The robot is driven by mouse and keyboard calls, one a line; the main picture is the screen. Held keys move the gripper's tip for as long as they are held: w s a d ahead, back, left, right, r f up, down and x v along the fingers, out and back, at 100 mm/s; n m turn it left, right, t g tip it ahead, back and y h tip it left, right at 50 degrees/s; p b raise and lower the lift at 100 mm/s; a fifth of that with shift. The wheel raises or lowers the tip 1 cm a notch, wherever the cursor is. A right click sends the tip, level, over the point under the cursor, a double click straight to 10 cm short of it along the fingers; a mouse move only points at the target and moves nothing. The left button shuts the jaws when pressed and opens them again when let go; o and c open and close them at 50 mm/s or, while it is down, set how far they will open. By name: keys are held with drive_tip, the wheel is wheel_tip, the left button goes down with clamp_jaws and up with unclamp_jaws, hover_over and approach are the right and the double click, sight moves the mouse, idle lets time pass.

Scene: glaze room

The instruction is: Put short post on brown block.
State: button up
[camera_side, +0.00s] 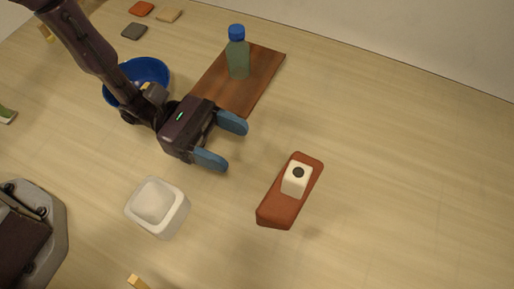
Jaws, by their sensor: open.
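The brown block (276,212) is a long reddish-brown piece lying on the table right of centre. The short post (293,184), a small cream block with a dark round spot on its top, stands upright on the brown block. My gripper (229,143) is open and empty. It is up and to the left of the block and post, apart from both, with its blue fingertips spread and pointing right.
A white square dish (178,216) stands below my gripper. A blue bowl (151,69) is partly behind my arm. A green bottle with a blue cap (238,58) stands on a wooden board (232,99). Small tiles (134,31) lie top left. The right side is clear.

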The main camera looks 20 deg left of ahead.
drive_tip(key=shift+a, duration=0.95)
drive_tip(key=s+a+r+m+g+y, duration=0.2)
drive_tip(key=a+r+m+y, duration=0.25)
drive_tip(key=r+m, duration=0.2)
drive_tip(key=s+a+r+m+g+y, duration=0.2)
drive_tip(key=s+a+r+m+y, duration=0.1)
drive_tip(key=a+r+m, duration=0.4)
drive_tip(key=s+a+r+m+t+y, duration=0.2)
drive_tip(key=s+a+r+t+y, duration=0.1)
drive_tip(key=a, duration=0.6)
drive_tip(key=s+a+r+m+t+y, duration=0.2)
drive_tip(key=s+a+r+t+y, duration=0.1)
drive_tip(key=a+r+t+y, duration=0.3)
drive_tip(key=a+r+y, duration=0.1)
drive_tip(key=a+r, duration=0.1)
drive_tip(key=a, duration=0.1)
drive_tip(key=shift+s+a+t, duration=0.15)
drive_tip(key=shift+s+t, duration=0.05)
drive_tip(key=shift+t, duration=0.1)
